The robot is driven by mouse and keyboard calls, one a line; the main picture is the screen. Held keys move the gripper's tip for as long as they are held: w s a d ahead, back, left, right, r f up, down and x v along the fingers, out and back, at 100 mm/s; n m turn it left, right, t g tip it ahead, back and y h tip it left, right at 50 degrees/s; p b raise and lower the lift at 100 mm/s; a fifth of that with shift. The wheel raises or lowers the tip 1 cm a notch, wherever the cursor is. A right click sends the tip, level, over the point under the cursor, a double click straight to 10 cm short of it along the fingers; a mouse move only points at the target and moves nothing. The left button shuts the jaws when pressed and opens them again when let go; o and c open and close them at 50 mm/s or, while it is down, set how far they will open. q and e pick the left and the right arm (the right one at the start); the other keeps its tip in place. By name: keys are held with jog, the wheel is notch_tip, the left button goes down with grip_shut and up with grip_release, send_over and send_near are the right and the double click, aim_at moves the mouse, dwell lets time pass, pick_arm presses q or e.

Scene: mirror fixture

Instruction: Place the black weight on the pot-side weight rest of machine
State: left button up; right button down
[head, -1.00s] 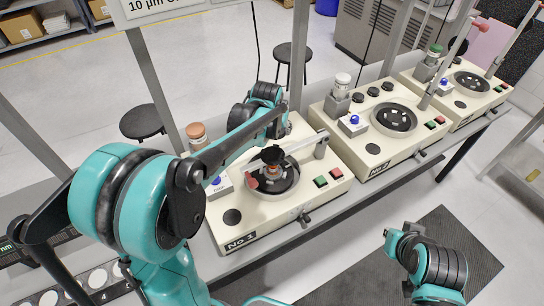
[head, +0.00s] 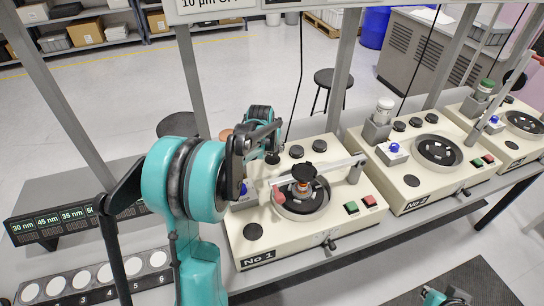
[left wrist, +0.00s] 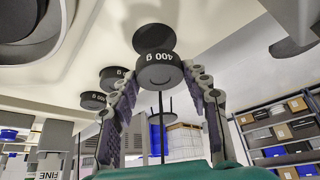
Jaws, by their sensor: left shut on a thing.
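The black weight (left wrist: 160,72), marked 400 g, is between the two fingers of my left gripper (left wrist: 163,88) in the left wrist view. The fingers are shut on its sides. A dark disc (left wrist: 155,37) shows just behind it on the pale machine surface; I cannot tell the gap. In the head view my left gripper (head: 268,150) is over the back of machine No 1 (head: 290,235), beside the pot's orange-brown cap (head: 226,135), which my arm partly hides. The held weight is not clear there. My right gripper cannot be made out; only a bit of that arm shows at the bottom edge.
Other black weights (head: 296,151) stand on machine No 1, close to the gripper; they also show in the left wrist view (left wrist: 93,100). A polishing bowl (head: 322,203) with an arm across it lies in front. Frame posts (head: 342,70) rise behind. Machine No 2 (head: 410,205) is on the right.

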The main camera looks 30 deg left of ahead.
aim_at(272, 154)
pick_arm(q)
notch_tip(272, 154, down, 4)
jog(key=shift+r+b, duration=0.1)
jog(key=shift+b, duration=0.7)
jog(key=shift+d+r, duration=0.1)
jog(key=o, duration=1.5)
jog(key=shift+f, duration=0.2)
